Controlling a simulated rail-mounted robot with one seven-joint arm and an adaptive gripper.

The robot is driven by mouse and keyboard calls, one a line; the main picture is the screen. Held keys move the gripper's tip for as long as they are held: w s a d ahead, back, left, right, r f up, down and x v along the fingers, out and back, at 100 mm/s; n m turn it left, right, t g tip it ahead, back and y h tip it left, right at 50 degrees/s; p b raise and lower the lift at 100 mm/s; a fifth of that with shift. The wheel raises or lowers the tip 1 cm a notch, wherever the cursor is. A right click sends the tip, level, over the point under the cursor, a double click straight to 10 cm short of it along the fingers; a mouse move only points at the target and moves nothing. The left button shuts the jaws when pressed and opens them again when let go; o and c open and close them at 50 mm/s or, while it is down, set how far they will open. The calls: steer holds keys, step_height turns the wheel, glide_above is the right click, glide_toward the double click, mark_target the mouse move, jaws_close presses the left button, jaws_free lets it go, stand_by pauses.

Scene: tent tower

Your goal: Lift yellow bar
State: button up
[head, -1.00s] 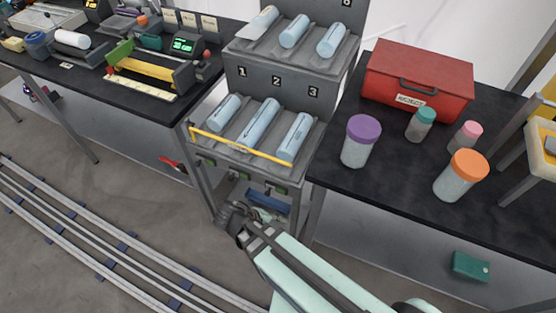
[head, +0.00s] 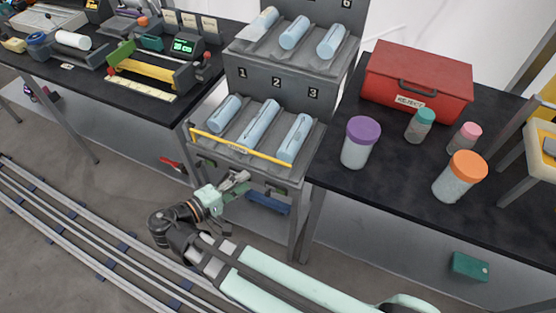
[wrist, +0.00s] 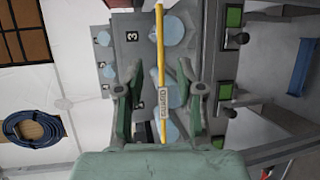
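The yellow bar (head: 240,147) runs across the front of the lower rack shelf, in front of the light-blue cylinders. In the wrist view the bar (wrist: 161,60) stands vertical in the picture, with a small grey label near its lower end. My gripper (head: 240,183) is below and in front of the bar in the head view, pointing toward the rack. In the wrist view my gripper (wrist: 159,70) is open, with one finger on each side of the bar in the picture. Contact with the bar is not visible.
The grey rack (head: 280,93) holds light-blue cylinders on two tilted shelves. Switches with green panels (wrist: 234,17) sit below the bar. A black table (head: 400,178) at right carries a red box (head: 418,78) and several lidded jars. Rails (head: 90,250) cross the floor at left.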

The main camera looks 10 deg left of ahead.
mark_target(278, 161)
steer(key=p+x, duration=0.2)
steer(key=x, duration=1.1)
steer(key=shift+w+d+f, duration=0.15)
steer(key=shift+w+d, duration=0.1)
jaws_close()
